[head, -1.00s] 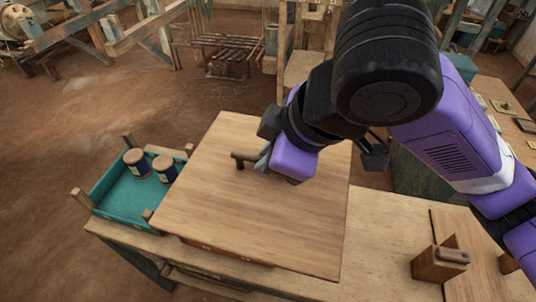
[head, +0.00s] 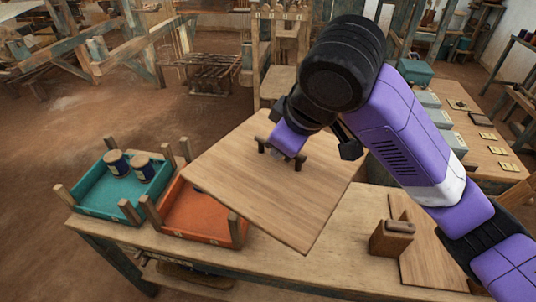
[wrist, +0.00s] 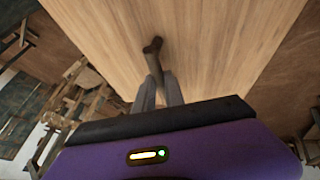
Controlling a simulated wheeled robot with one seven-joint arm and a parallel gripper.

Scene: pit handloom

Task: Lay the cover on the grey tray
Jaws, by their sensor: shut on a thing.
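The cover (head: 255,185) is a flat square wooden board with a dark bar handle (head: 298,163) on top. My gripper (head: 279,153) is shut on the handle and holds the board above the bench, turned cornerwise in the head view. In the wrist view the fingers (wrist: 158,85) close on the handle (wrist: 152,46), and the board (wrist: 205,40) fills the middle. I cannot make out the grey tray for sure; the board hides part of the bench under it.
A teal tray (head: 91,205) with two jars (head: 117,163) and an orange tray (head: 198,237), both with corner posts, stand at the bench's left. A wooden block (head: 391,240) stands at right. Grey boxes (head: 440,119) sit on a side table.

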